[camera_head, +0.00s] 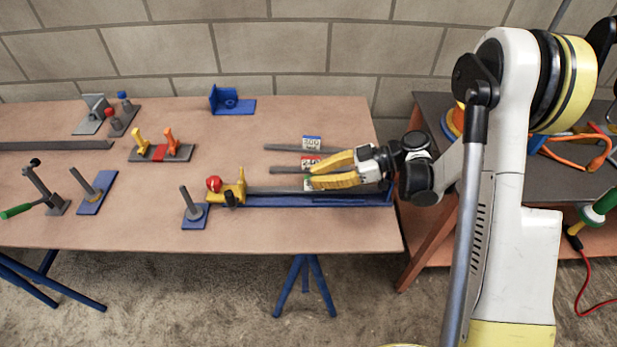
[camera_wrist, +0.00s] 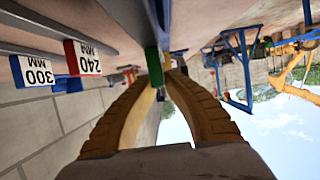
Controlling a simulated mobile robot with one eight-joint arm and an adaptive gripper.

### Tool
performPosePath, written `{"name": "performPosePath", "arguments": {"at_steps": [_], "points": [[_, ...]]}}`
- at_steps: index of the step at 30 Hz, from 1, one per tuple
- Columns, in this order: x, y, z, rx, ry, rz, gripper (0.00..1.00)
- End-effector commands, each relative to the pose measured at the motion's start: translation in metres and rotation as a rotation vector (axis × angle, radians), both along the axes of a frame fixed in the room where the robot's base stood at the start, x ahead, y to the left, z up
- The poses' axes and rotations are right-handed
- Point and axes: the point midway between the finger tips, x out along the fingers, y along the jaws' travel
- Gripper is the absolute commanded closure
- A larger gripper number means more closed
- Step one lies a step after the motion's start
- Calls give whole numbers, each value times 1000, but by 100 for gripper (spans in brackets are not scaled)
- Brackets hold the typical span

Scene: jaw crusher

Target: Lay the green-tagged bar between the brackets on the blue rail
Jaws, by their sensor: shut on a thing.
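The blue rail (camera_head: 300,202) lies along the table's front right part. A yellow bracket-like piece (camera_head: 240,188) stands at its left end, and a blue upright (camera_head: 390,193) shows at its right end. The green-tagged bar is a long grey bar (camera_head: 275,190) lying lengthwise along the rail, between these ends in the head view. I cannot tell whether it touches the rail. Its green tag (camera_wrist: 153,66) is right by my fingertips in the wrist view. My gripper (camera_head: 312,177), with yellow fingers, is shut on this bar; its fingertips (camera_wrist: 162,72) partly hide it.
Behind lie a red-tagged 240 mm bar (camera_head: 285,170) and a blue-tagged 300 mm bar (camera_head: 285,148). A red knob (camera_head: 213,184) and a blue plate with a post (camera_head: 194,213) stand by the rail's left end. The table's middle is mostly clear.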

Motion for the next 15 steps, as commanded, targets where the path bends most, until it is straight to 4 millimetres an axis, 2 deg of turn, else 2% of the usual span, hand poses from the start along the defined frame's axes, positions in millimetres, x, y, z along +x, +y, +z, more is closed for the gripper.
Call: {"name": "performPosePath", "arguments": {"at_steps": [1, 15], "points": [[5, -18, -3, -19, 3, -27, 100], [4, -15, -3, -19, 1, -24, 100]]}}
